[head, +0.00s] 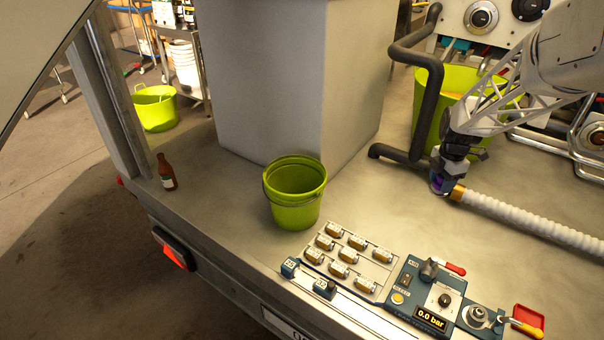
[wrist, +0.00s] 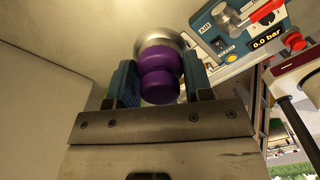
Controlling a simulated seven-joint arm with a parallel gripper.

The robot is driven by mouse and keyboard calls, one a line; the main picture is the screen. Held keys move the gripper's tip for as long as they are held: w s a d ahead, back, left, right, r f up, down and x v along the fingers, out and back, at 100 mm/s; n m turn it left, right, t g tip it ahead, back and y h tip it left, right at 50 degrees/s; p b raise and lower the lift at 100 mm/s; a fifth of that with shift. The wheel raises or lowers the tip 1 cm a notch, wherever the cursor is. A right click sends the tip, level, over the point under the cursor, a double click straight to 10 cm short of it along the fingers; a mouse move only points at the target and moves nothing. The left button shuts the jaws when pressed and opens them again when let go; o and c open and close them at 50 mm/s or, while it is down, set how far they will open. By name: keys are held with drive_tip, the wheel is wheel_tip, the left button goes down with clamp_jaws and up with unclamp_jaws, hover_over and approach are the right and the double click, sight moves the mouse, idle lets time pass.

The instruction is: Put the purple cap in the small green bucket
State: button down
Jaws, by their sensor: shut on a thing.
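The purple cap (head: 436,184) is at the end of my gripper (head: 440,182), right beside the brass end of the white ribbed hose (head: 530,219). In the wrist view the purple cap (wrist: 160,77) sits between the two blue fingers of my gripper (wrist: 158,88), which is shut on it. A round metallic part shows behind the cap there. I cannot tell whether the cap touches the hose end. The small green bucket (head: 296,213) stands upright on the trailer deck, left of my gripper. Its visible inside looks empty.
A grey box-like column (head: 270,80) stands behind the bucket. A bent dark pipe (head: 428,95) and a larger green bucket (head: 455,82) are near my arm. A control panel (head: 440,300) lies in front. A brown bottle (head: 166,173) stands left. Deck between gripper and bucket is clear.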

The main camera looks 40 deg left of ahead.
drive_tip(key=s+a+n, duration=0.3)
drive_tip(key=s+a, duration=0.3)
drive_tip(key=a, duration=0.8)
drive_tip(key=s+a+n, duration=0.3)
drive_tip(key=s+a, duration=0.3)
drive_tip(key=a, duration=0.8)
drive_tip(key=s+a+n, duration=0.2)
drive_tip(key=s+a, duration=0.3)
drive_tip(key=a, duration=0.8)
wheel_tip(320, 180, down, 12)
drive_tip(key=shift+s+a+r, duration=0.15)
drive_tip(key=shift+a+r, duration=0.05)
drive_tip(key=shift+r, duration=0.05)
drive_tip(key=shift+f, duration=3.15)
drive_tip(key=shift+f, duration=1.85)
drive_tip(key=shift+f, duration=0.1)
